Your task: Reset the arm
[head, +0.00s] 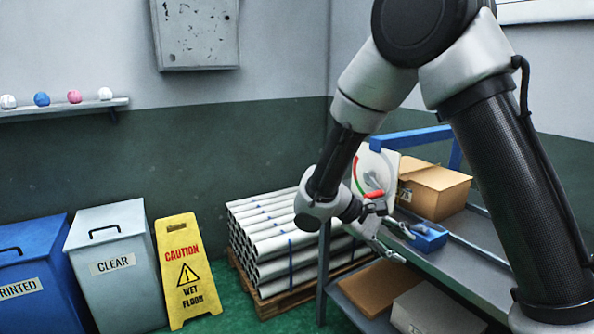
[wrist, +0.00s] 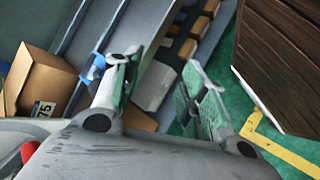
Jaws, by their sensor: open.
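My arm reaches from the upper right of the head view down over the grey metal bench (head: 460,262). My gripper (head: 401,243) is at the bench's near left side. In the wrist view my gripper (wrist: 163,68) has its two fingers well apart, with nothing held between them. A small blue object (head: 430,238) lies on the bench just right of the fingers. In the wrist view part of the blue object (wrist: 93,70) shows beside the left finger, which partly hides it. I cannot tell whether they touch.
Stacked white tubes (head: 265,238) lie on a pallet to the left. A yellow caution sign (head: 185,270) and a CLEAR bin (head: 115,265) stand further left.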

